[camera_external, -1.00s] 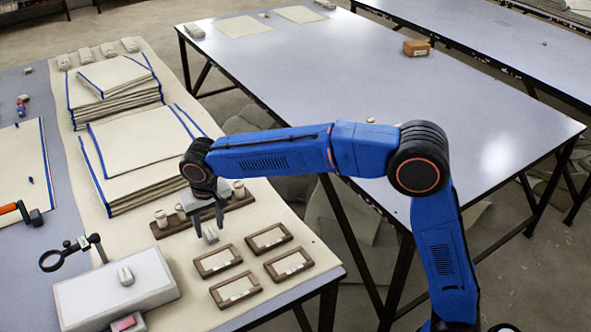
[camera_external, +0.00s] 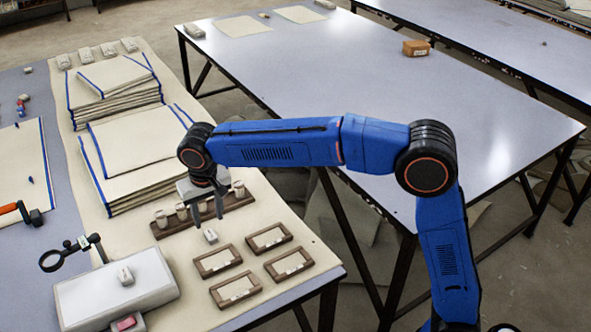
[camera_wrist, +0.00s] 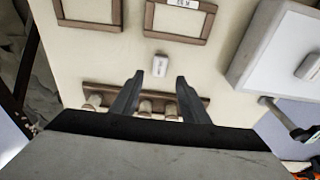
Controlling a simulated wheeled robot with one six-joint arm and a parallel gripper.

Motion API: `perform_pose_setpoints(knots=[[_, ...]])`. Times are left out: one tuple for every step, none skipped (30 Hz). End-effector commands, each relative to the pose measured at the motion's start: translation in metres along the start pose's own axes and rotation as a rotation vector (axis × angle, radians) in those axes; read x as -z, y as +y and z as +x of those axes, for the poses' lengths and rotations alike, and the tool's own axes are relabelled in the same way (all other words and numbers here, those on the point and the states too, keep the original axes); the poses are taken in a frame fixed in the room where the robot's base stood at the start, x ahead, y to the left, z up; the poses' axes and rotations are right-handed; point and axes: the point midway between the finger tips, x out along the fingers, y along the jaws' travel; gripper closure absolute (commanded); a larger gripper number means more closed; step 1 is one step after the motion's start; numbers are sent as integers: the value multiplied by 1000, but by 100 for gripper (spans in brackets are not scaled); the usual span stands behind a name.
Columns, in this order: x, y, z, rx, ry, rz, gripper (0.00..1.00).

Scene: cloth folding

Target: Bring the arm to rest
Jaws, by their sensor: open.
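My gripper (camera_external: 208,217) hangs from the end of my blue arm, fingers pointing down over the cream mat on the left table. It is open and nothing is between its fingers. In the wrist view my gripper (camera_wrist: 156,88) shows two dark fingers spread apart. A small white block (camera_external: 209,236) lies on the mat just below and beside the fingertips, and it also shows in the wrist view (camera_wrist: 160,65) beyond the tips. Folded cloths with blue edges are stacked in two piles, a nearer stack (camera_external: 140,150) and a farther stack (camera_external: 110,85).
A wooden rack (camera_external: 235,201) with several small pale jars stands behind the gripper. Several brown frames (camera_external: 218,262) lie in front. A white box (camera_external: 115,288) and a magnifier (camera_external: 55,260) are at the left. A mostly bare table (camera_external: 310,80) stands behind my arm.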

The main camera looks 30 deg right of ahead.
Motion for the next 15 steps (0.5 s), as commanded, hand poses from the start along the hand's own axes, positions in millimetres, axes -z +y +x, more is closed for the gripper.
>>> perform_pose_setpoints(knots=[[0, 0, -9, 2, 2, 0, 59], [0, 0, -13, 1, 1, 0, 59], [0, 0, -20, 2, 2, 0, 59], [0, 0, -24, 2, 2, 0, 59], [0, 0, -28, 1, 1, 0, 59], [0, 0, -34, 1, 1, 0, 59], [0, 0, -38, 2, 2, 0, 59], [0, 0, -42, 2, 1, 0, 59], [0, 0, -47, 1, 1, 0, 59], [0, 0, -50, 1, 1, 0, 59], [0, 0, -51, 0, 0, 0, 59], [-1, 0, -42, -3, -3, 0, 59], [-1, 0, -38, -3, -3, 0, 59], [0, 0, -34, -2, -2, 0, 59], [0, 0, -28, -2, -2, 0, 59]])
